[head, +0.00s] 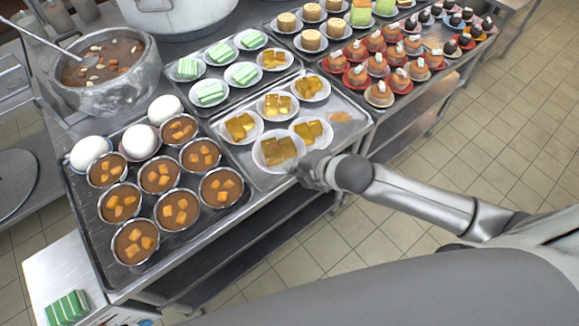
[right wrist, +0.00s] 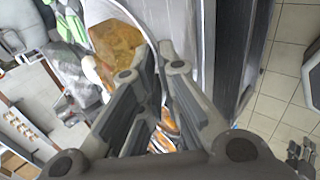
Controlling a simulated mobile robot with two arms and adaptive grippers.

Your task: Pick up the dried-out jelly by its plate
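A white plate (head: 258,155) bears brownish-yellow jelly pieces (head: 279,150) at the front edge of the middle tray. It looks larger than the plates beside it and overlaps them, so it seems raised a little. My right gripper (head: 308,170) is at this plate's right rim. In the right wrist view, its fingers (right wrist: 164,62) are close together at the plate's rim, beside the jelly (right wrist: 118,45), and look shut on it; the exact contact is partly hidden. Other plates of yellow jelly (head: 241,125) stand behind. My left gripper is not in view.
Bowls of brown soup (head: 178,209) and white domed items (head: 141,141) fill the left tray. A stockpot with a ladle (head: 104,70) stands at upper left. Trays of green-striped cakes (head: 209,91) and buns (head: 379,92) lie behind. Tiled floor (head: 440,150) is open at right.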

